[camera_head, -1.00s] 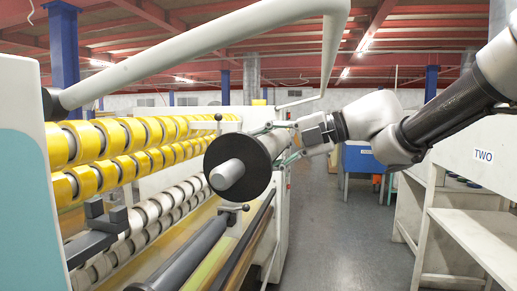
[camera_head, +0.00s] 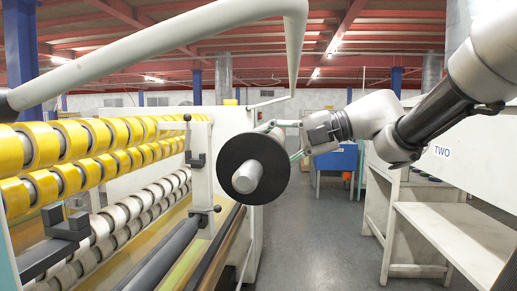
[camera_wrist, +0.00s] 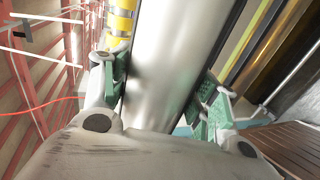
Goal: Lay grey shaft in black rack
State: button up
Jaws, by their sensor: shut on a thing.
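The grey shaft (camera_head: 247,177) points toward the camera in the head view, with a black disc (camera_head: 254,148) around it. My gripper (camera_wrist: 160,82) is shut on the shaft, with a green-padded finger on each side of its smooth metal surface in the wrist view. In the head view my gripper (camera_head: 283,138) is behind the disc, which hides part of its hold. The shaft is in the air, right of the machine. Dark holders that may be the black rack show on the machine: a near bracket (camera_head: 66,226) and a farther one (camera_head: 194,152).
Rows of yellow tape rolls (camera_head: 72,137) and pale rolls (camera_head: 125,212) fill the machine at left. A dark roller (camera_head: 165,254) runs along its front. A grey pipe (camera_head: 150,48) crosses above. A white shelf (camera_head: 455,215) stands right; the floor between is clear.

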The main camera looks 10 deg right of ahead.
jog(key=s+d, duration=0.3)
jog(key=d, duration=0.6)
jog(key=shift+s+d+r, duration=0.2)
jog(key=shift+d, duration=0.15)
dwell(0.3)
